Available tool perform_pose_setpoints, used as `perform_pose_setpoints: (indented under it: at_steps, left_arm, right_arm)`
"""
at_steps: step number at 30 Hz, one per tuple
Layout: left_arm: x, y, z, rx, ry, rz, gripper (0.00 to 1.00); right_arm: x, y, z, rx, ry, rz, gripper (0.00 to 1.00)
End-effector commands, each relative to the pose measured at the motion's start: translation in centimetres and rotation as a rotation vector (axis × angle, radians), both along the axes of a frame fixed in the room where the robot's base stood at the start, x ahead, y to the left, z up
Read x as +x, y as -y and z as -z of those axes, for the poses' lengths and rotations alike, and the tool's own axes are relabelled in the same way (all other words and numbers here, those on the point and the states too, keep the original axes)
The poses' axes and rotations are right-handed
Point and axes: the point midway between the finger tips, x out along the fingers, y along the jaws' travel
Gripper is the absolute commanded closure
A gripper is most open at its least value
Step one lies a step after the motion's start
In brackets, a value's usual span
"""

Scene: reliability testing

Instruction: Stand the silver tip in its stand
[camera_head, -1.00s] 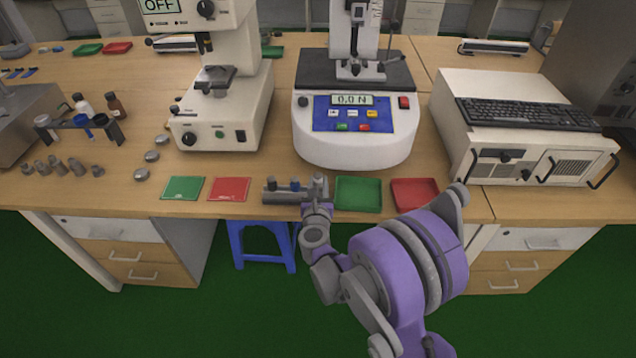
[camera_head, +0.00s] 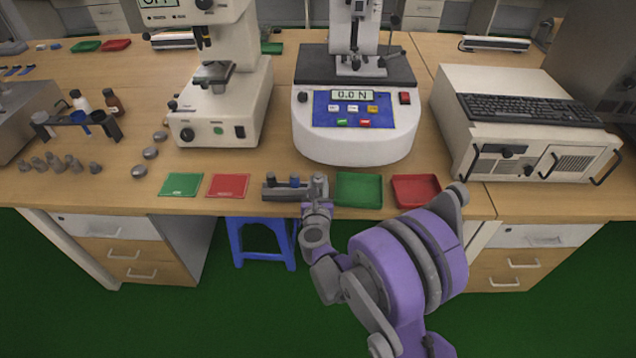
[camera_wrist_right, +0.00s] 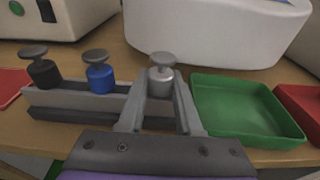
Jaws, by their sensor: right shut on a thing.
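The silver tip (camera_wrist_right: 161,76) is upright between the fingers of my right gripper (camera_wrist_right: 160,98), which is shut on it; the gripper also shows in the head view (camera_head: 318,188). The grey stand (camera_wrist_right: 75,101) lies along the table's front edge, also in the head view (camera_head: 278,194). A black tip (camera_wrist_right: 42,70) and a blue tip (camera_wrist_right: 98,72) stand upright in it. The silver tip is at the stand's right end, in line with them. The fingers hide its lower part, so I cannot tell whether it is seated or just above. My left gripper is not in view.
A green tray (camera_head: 358,190) lies close right of the gripper, with a red tray (camera_head: 415,192) beyond. The force tester (camera_head: 357,140) stands behind. A red mat (camera_head: 228,186) and green mat (camera_head: 181,184) lie left of the stand.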

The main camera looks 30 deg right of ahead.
Motion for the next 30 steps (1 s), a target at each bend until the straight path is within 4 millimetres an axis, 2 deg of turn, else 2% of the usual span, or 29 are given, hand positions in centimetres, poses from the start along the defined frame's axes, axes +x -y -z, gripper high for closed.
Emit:
perform_pose_setpoints:
  at_steps: [5, 6, 11, 22, 26, 30]
  left_arm:
    - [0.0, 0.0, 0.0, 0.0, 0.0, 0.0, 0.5]
    - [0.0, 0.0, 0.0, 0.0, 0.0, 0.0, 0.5]
    - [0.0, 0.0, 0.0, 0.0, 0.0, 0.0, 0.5]
    - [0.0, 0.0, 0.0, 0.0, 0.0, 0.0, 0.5]
    - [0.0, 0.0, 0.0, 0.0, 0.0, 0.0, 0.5]
    - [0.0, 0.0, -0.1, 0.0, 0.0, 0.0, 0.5]
  right_arm:
    - [0.0, 0.0, 0.0, 0.002, 0.0, 0.0, 1.0]
    - [0.0, 0.0, 0.0, 0.002, 0.0, 0.0, 0.61]
    - [0.0, 0.0, 0.1, 0.002, 0.0, 0.0, 0.33]
    - [-0.4, -0.3, 0.0, 0.004, 0.0, 0.0, 0.32]
    - [-2.0, -1.2, -0.3, 0.004, 0.0, -0.002, 0.32]
    - [-4.4, -2.8, -0.7, 0.004, 0.0, -0.004, 0.32]
